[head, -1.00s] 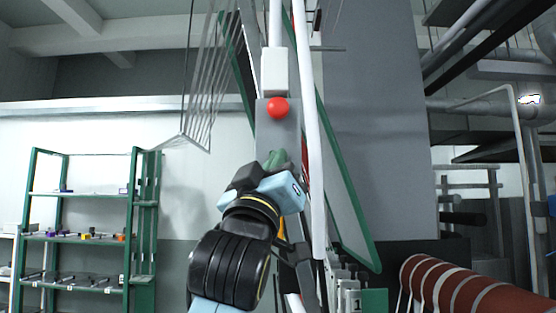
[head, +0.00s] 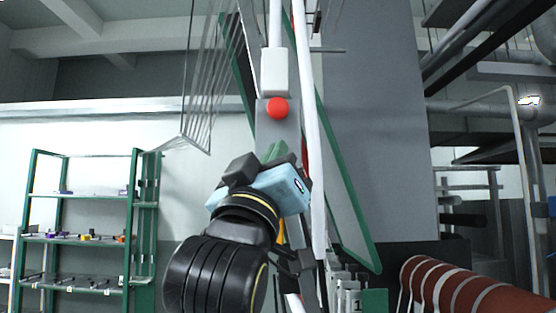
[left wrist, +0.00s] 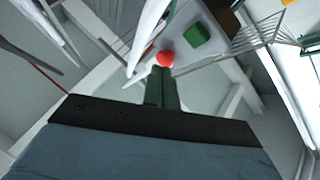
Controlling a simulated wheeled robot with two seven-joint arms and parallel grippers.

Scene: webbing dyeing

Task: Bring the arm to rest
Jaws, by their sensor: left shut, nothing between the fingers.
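My left gripper (head: 274,152) is raised in the middle of the head view, with its green fingers pointing up. The fingers are shut and hold nothing. They are just below a red ball-shaped button (head: 278,108) on a grey panel (head: 272,135). In the left wrist view, the shut green fingers (left wrist: 161,88) point toward the red button (left wrist: 165,58). A green square (left wrist: 196,34) shows beside the button there. I cannot tell whether the fingertips touch the button. My right gripper is not in view.
A white pole (head: 311,130) and a green-edged panel (head: 345,190) stand right of my gripper. A green shelf rack (head: 134,205) with small items is at the left. A red-brown roll with pale bands (head: 450,290) is at the lower right.

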